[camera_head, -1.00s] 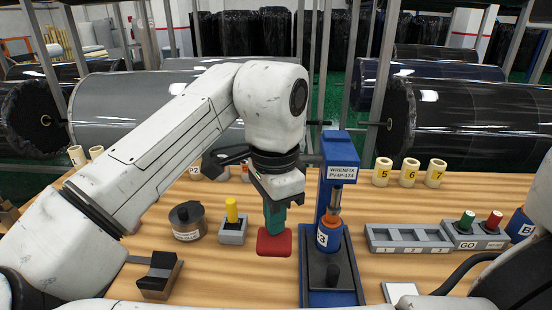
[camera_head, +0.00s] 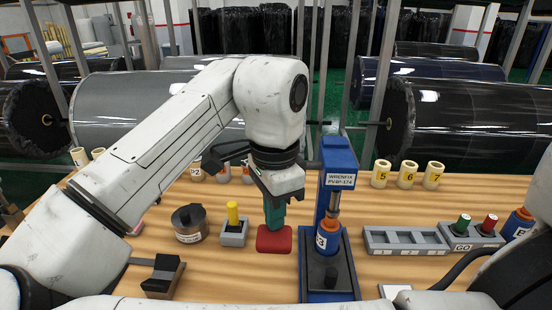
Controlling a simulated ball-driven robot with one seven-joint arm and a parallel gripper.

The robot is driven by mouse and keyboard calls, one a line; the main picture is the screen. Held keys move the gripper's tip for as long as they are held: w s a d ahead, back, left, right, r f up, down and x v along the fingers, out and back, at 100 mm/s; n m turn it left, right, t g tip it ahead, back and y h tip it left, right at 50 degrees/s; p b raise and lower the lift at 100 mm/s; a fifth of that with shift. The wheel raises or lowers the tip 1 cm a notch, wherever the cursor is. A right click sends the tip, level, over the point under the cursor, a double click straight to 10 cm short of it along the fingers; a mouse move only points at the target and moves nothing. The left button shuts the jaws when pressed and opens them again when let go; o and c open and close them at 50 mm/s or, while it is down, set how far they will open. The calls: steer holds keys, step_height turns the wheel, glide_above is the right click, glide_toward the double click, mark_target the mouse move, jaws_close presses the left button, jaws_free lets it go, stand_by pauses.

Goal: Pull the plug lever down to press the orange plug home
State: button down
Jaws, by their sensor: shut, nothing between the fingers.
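The blue press (camera_head: 335,152) stands right of my gripper, with a label on its head and a metal ram below it. An orange plug (camera_head: 328,237) with a dark-marked white label sits upright under the ram; I cannot tell how deep it is seated. A grey bar (camera_head: 311,164) shows at the left of the press head, partly behind my wrist; I cannot tell whether it is the plug lever. My gripper (camera_head: 274,232) points down, left of the plug and apart from it.
A yellow plug in a grey block (camera_head: 234,230) and a dark round pot (camera_head: 189,222) stand to the left.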

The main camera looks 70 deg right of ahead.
step_height(320, 180, up, 17)
steer(key=p, duration=1)
stand_by(0.8)
steer(key=shift+f, duration=0.1)
stand_by(0.5)
